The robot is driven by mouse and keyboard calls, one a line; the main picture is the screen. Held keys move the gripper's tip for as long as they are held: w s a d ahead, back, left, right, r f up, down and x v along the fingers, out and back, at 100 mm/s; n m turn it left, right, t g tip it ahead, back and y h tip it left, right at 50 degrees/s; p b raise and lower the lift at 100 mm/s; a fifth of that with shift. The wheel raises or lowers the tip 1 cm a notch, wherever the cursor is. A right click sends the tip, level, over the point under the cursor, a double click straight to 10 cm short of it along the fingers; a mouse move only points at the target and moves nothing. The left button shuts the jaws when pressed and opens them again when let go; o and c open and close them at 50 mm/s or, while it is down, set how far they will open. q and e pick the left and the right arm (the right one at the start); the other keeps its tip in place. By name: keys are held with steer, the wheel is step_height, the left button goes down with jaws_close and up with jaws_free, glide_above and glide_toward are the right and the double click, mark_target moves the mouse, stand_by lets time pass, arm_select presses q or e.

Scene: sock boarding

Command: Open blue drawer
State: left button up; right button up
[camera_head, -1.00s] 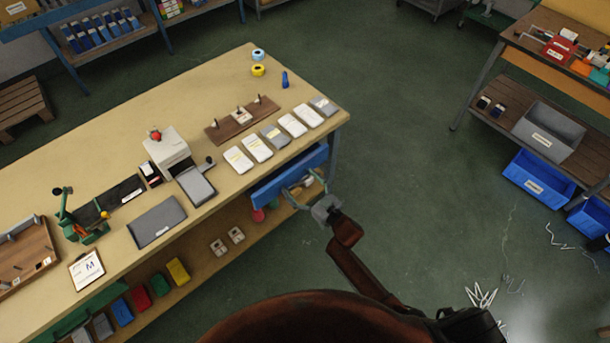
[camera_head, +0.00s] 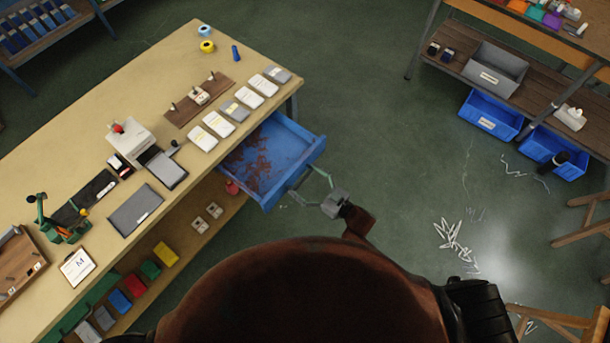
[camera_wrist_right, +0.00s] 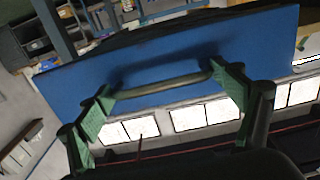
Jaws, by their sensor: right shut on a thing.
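The blue drawer (camera_head: 283,148) is pulled well out from the right end of the workbench, and its inside shows dark reddish patches. My right gripper (camera_head: 308,183) is at the drawer's front face, shut on its handle. In the right wrist view the drawer front (camera_wrist_right: 165,50) fills the upper middle. There the green fingers of my right gripper (camera_wrist_right: 163,100) are at the two ends of the bar handle (camera_wrist_right: 165,83). My left gripper is not in view.
The workbench top (camera_head: 110,120) holds several white and grey packs, a small machine and a clipboard. White scraps (camera_head: 455,240) lie on the floor to the right. Blue bins (camera_head: 490,115) stand under a shelf at the far right. The floor beside the drawer is clear.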

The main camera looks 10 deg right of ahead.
steer(key=shift+d, duration=0.15)
steer(key=o, duration=1.4)
steer(key=v, duration=1.2)
steer(key=shift+f, duration=0.1)
